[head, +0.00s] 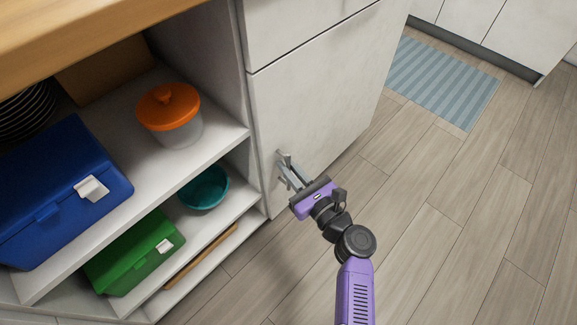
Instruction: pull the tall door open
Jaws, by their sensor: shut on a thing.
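The tall door (312,98) is a pale, whitish cabinet panel below a drawer front, to the right of the open shelves. It looks closed, flush with the cabinet. Its small metal handle (283,156) is near the door's left edge, partly hidden by the fingers. My gripper (289,170) is at the handle and shut on it. My purple arm reaches up to it from the lower right.
Open shelves at left hold a blue box (62,195), an orange-lidded container (169,112), a teal bowl (204,187) and a green box (135,250). The wooden floor (440,230) at right is clear, with a striped blue rug (443,82) farther back.

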